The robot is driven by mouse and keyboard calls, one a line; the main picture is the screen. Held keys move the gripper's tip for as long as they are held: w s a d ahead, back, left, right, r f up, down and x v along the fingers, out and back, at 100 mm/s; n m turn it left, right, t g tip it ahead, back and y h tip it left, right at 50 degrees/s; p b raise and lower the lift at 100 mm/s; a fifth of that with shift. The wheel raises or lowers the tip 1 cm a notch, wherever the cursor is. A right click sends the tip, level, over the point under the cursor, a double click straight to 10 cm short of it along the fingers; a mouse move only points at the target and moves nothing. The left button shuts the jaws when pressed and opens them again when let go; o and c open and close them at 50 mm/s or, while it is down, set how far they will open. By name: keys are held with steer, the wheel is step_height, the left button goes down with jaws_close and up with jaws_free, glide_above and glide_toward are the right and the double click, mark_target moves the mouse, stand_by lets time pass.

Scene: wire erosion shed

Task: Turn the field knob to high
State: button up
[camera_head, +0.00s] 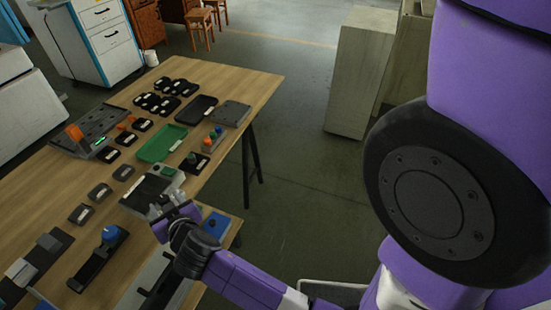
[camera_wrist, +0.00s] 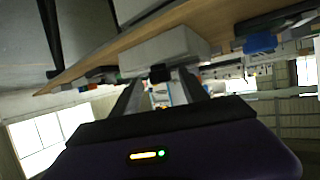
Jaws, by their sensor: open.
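A grey box with a dark top (camera_head: 148,190) sits near the table's right edge in the head view. My gripper (camera_head: 163,208) is at its near side and covers part of it. In the wrist view a pale grey box (camera_wrist: 160,47) is ahead, with a small black knob (camera_wrist: 160,73) on the side facing me. My gripper (camera_wrist: 160,82) is open, and the knob appears between or just beyond its fingertips. I cannot tell whether the fingers touch it. No label or setting mark is readable, so the knob's identity and position are unclear.
A black base with a blue knob (camera_head: 109,234) stands left of my gripper. A grey cabinet (camera_head: 360,75) stands right of the table (camera_head: 250,88), with open floor between.

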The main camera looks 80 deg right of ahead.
steer(key=shift+s+d+r+n+t+y+p, duration=0.1)
steer(key=shift+d+n+t+y+p, duration=0.05)
steer(key=shift+n+t+y+p, duration=0.75)
steer(key=shift+d+n+y, duration=0.1)
steer(key=shift+n+y, duration=0.5)
steer(key=shift+s+n+t, duration=0.1)
steer(key=shift+n+t, duration=0.2)
steer(key=shift+t, duration=0.1)
steer(key=shift+d+f+n+t+y+b, duration=0.15)
steer(key=shift+n+y+b, duration=0.15)
steer(key=shift+y+b, duration=0.2)
steer(key=shift+d+f+n+t+y+b, duration=0.15)
steer(key=shift+n+y+b, duration=0.15)
steer(key=shift+y+b, duration=0.15)
